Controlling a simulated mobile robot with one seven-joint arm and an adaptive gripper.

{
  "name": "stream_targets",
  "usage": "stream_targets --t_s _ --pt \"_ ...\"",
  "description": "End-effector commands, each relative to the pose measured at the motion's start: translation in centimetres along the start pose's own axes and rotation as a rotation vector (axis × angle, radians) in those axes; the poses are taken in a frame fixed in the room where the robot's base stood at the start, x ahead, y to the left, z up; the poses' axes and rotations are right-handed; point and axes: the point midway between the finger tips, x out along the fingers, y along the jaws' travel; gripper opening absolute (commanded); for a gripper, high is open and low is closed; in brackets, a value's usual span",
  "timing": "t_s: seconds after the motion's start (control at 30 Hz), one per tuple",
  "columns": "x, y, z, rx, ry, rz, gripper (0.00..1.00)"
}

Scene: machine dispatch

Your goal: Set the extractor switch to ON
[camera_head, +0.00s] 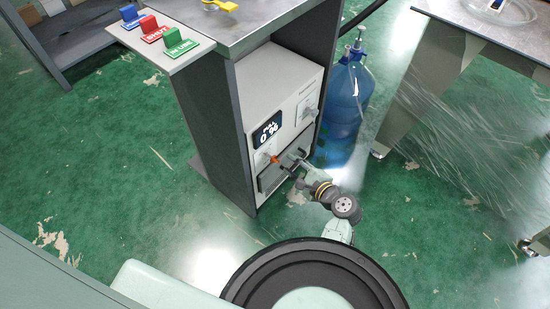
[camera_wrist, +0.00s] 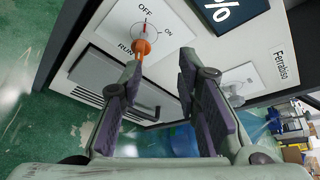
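A grey machine front (camera_head: 300,105) carries a dark display (camera_head: 267,130) reading 0 %. Left of my gripper is an orange-handled switch (camera_head: 273,159). In the wrist view this orange switch (camera_wrist: 146,42) sits on a white plate marked OFF, ON and RUN. Its red mark lies near OFF; the exact setting is hard to tell. My gripper (camera_head: 290,162) is open and empty in front of the panel. In the wrist view, the left finger of my gripper (camera_wrist: 160,62) overlaps the lower end of the orange handle; contact cannot be told. The right finger is apart from it.
A second switch plate (camera_head: 307,109) is on the right of the panel. A blue water bottle (camera_head: 343,110) stands beside the cabinet. Blue, red and green labelled blocks (camera_head: 150,29) stand on a shelf above. A metal table (camera_head: 440,65) is at right. Green floor in front is open.

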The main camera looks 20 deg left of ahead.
Motion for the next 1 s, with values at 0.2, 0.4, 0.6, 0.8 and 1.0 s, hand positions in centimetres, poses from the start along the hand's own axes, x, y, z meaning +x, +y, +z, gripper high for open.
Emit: stream_targets --t_s 0.2,0.4,0.6,0.8,1.0 --pt "-0.8 2.9 -0.7 0.206 -0.041 0.005 0.3" --pt "2.2 2.8 -0.5 0.202 -0.043 0.006 0.3" --pt "6.1 2.7 -0.4 0.2 -0.042 0.005 0.3" --pt "8.7 2.8 -0.3 0.2 -0.041 0.004 0.3" --pt "9.6 2.8 -0.3 0.199 -0.04 0.004 0.3"
